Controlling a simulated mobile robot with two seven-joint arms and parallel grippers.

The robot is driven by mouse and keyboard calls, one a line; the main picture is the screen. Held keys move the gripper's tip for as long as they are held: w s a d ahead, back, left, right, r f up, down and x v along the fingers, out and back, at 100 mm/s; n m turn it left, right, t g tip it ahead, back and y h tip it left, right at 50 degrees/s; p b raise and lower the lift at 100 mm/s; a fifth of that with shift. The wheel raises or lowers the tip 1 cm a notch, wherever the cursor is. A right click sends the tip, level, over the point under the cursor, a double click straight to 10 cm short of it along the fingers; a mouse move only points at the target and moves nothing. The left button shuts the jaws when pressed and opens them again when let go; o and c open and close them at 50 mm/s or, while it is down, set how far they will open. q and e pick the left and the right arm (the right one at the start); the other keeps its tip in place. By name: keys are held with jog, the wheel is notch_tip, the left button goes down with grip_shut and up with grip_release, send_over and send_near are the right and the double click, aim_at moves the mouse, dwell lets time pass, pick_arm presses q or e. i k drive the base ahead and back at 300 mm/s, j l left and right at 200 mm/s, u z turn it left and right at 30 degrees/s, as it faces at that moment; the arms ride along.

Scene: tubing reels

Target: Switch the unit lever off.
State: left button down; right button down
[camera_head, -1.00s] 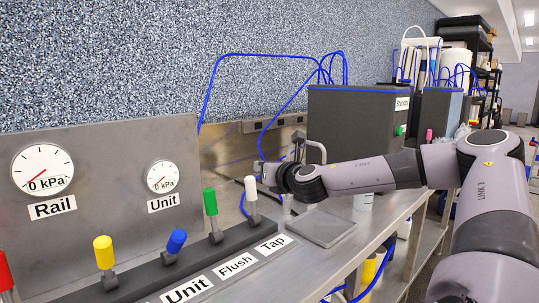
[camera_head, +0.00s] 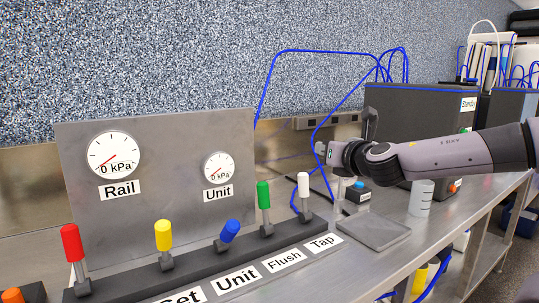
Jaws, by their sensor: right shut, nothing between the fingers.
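The blue-handled lever (camera_head: 229,232) stands behind the Unit label (camera_head: 237,279) on the dark lever rail. It is tilted towards the front and right, while the red (camera_head: 71,243), yellow (camera_head: 163,235), green (camera_head: 263,195) and white (camera_head: 304,184) levers stand nearly upright. My right gripper (camera_head: 322,153) is shut and empty. It appears above and right of the white lever, well away from the blue one, and points left. My left gripper is not in view.
The Unit gauge (camera_head: 219,167) and Rail gauge (camera_head: 113,156) both read near 0 kPa. Blue tubing loops behind my gripper.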

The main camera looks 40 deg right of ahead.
aim_at(231, 227)
jog(key=k+j, duration=0.3)
jog(key=k, duration=0.15)
jog(key=k+j, duration=0.3)
jog(key=k, duration=0.15)
